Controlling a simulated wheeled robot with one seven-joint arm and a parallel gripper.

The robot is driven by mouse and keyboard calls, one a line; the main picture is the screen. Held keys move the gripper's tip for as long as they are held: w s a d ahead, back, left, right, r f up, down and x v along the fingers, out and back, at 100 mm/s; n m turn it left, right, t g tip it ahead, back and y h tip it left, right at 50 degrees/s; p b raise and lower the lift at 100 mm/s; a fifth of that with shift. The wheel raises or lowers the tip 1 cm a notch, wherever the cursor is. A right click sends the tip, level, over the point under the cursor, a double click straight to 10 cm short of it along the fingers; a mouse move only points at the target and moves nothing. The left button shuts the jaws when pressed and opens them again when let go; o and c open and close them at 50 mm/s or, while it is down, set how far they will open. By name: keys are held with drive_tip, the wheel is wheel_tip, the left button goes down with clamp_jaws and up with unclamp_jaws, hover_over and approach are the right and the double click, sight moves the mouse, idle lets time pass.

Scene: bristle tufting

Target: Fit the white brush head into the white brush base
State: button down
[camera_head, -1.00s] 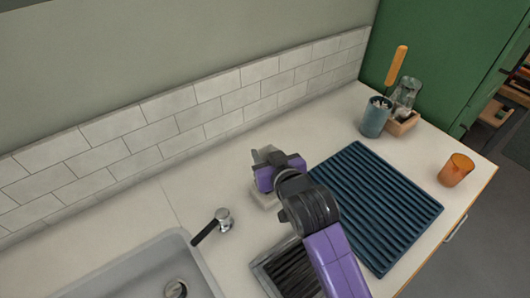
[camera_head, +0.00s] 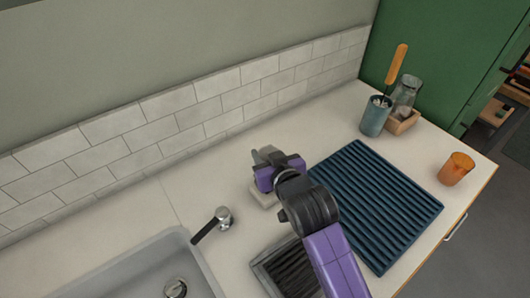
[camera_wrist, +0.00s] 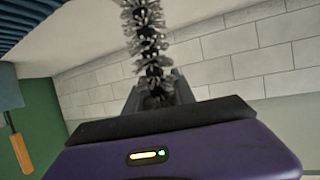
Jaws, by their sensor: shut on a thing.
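My gripper (camera_wrist: 153,92) is shut on the brush head, whose grey-white bristles (camera_wrist: 147,35) rise beyond the fingers in the wrist view. In the head view my gripper (camera_head: 268,158) hangs over the counter, left of the ribbed mat, and its own wrist hides most of what it holds. A pale, low block (camera_head: 261,195), which looks like the white brush base, shows partly just under my gripper. Whether the brush head touches it is hidden.
A blue ribbed mat (camera_head: 375,200) lies to the right. A teal cup (camera_head: 375,117) with an orange-handled tool, a glass jar (camera_head: 406,92) and an orange cup (camera_head: 456,168) stand beyond. A tiled wall (camera_head: 205,108) runs behind.

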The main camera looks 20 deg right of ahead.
idle(0.4)
drive_tip(key=c, duration=0.9)
unclamp_jaws()
drive_tip(key=shift+c, duration=0.2)
drive_tip(key=s+r+t, duration=0.4)
drive_tip(key=s+r, duration=0.4)
drive_tip(key=s, duration=0.2)
drive_tip(key=s+f+g, duration=0.1)
drive_tip(key=s+f, duration=0.2)
drive_tip(key=s, duration=1.2)
drive_tip(key=s+f+g+y, duration=0.1)
drive_tip(key=s+f, duration=0.3)
drive_tip(key=s, duration=1.1)
drive_tip(key=shift+s+f+n+g, duration=0.2)
drive_tip(key=shift+s+n+g, duration=0.1)
drive_tip(key=shift+s+n, duration=0.1)
